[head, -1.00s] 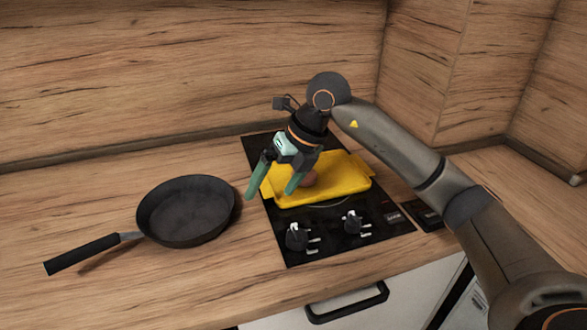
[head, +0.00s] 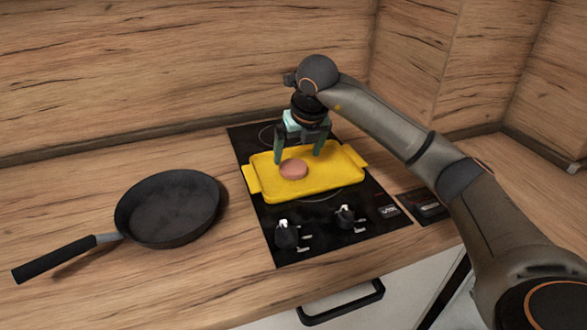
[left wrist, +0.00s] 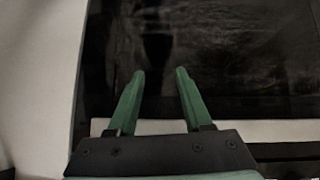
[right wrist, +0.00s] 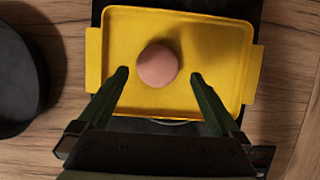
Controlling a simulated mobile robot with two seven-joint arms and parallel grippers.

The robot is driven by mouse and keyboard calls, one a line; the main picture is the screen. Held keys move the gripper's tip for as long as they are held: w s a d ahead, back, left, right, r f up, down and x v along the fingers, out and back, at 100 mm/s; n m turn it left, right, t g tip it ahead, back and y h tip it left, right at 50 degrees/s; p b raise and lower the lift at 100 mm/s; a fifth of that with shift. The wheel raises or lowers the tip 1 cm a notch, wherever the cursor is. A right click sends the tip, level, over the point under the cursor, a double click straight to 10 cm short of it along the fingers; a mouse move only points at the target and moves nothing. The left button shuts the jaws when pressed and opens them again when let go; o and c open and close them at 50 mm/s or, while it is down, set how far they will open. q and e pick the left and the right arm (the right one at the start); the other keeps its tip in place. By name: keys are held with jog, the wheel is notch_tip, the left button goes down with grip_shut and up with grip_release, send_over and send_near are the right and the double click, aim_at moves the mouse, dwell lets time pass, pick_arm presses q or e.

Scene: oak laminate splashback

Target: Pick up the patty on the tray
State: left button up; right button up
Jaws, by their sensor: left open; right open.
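The patty (head: 293,170) is a round pinkish-brown disc lying on the yellow tray (head: 335,180), left of the tray's middle. The tray rests on the black cooktop. My right gripper (head: 299,160) points down over the tray, open and empty, with its green fingers just behind the patty in the head view. In the right wrist view the patty (right wrist: 157,65) lies ahead of the two fingertips (right wrist: 159,74), roughly centred between them, and the tray (right wrist: 215,75) fills the middle. My left gripper (left wrist: 160,72) shows only in the left wrist view, open and empty.
A black frying pan (head: 168,208) stands on the wooden counter left of the cooktop (head: 345,240), its handle pointing left. Two knobs (head: 287,233) sit at the cooktop's front. The wooden splashback (head: 180,70) rises behind. The counter behind the pan is clear.

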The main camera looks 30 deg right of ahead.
aim_at(294, 165)
jog(key=x, duration=0.4)
jog(key=shift+a+f, duration=0.1)
jog(key=shift+a, duration=0.1)
jog(key=shift+c, duration=0.4)
jog(key=c, duration=1.2)
